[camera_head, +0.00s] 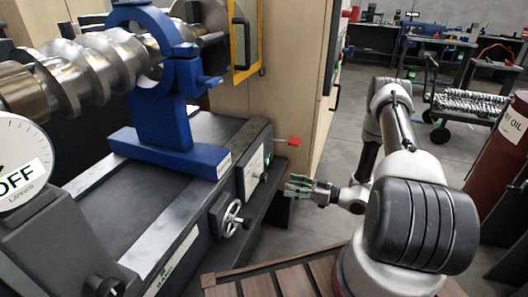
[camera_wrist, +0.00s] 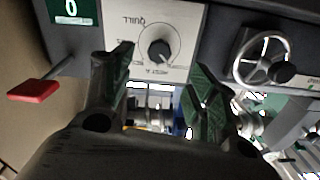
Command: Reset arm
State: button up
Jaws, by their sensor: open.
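My gripper (camera_head: 308,187) is at the end of my grey arm, in front of the end of a dark machine with a blue stand. It is open, with nothing between its fingers. In the wrist view its two dark fingers (camera_wrist: 160,85) stand apart, with the machine's panel (camera_wrist: 175,30) beyond them. That panel carries a black knob (camera_wrist: 159,51) marked QUILL. A lever with a red handle (camera_wrist: 33,90) sticks out left of the fingers, and it shows in the head view (camera_head: 294,141) above my gripper. I cannot tell the exact gap between gripper and panel.
A handwheel (camera_head: 232,217) juts from the machine, left of my gripper. A wooden cabinet (camera_head: 300,80) stands behind. A dark red barrel (camera_head: 507,145) is at the right edge. A wheeled cart (camera_head: 470,105) stands farther back. Grey floor (camera_head: 340,150) is open between cabinet and arm.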

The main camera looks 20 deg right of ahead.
jog(key=s+a+f+m+g+y, duration=0.1)
jog(key=s+a+f+m+g, duration=0.1)
jog(key=s+m+g, duration=0.55)
jog(key=s+d+r+m+g+h, duration=0.2)
jog(key=s+r+m+g, duration=0.3)
jog(key=s+r, duration=0.35)
jog(key=s+d+r+h, duration=0.2)
jog(key=d+r+h, duration=0.1)
jog(key=r, duration=0.3)
jog(key=s+d+r+g+h, duration=0.1)
jog(key=s+d+r+h, duration=0.2)
jog(key=r, duration=0.4)
jog(key=s+d+r+h, duration=0.2)
jog(key=r+h, duration=0.2)
jog(key=r, duration=0.2)
jog(key=s+a+r+n+t+h, duration=0.1)
jog(key=s+r+n+t, duration=0.1)
jog(key=r, duration=0.5)
jog(key=s+a+r+n+t+h, duration=0.1)
jog(key=s+r+t+h, duration=0.1)
jog(key=r+t, duration=0.3)
notch_tip(320, 180, up, 4)
jog(key=shift+a+f+n+h, duration=0.25)
jog(key=shift+n+h, duration=0.05)
jog(key=shift+n, duration=0.05)
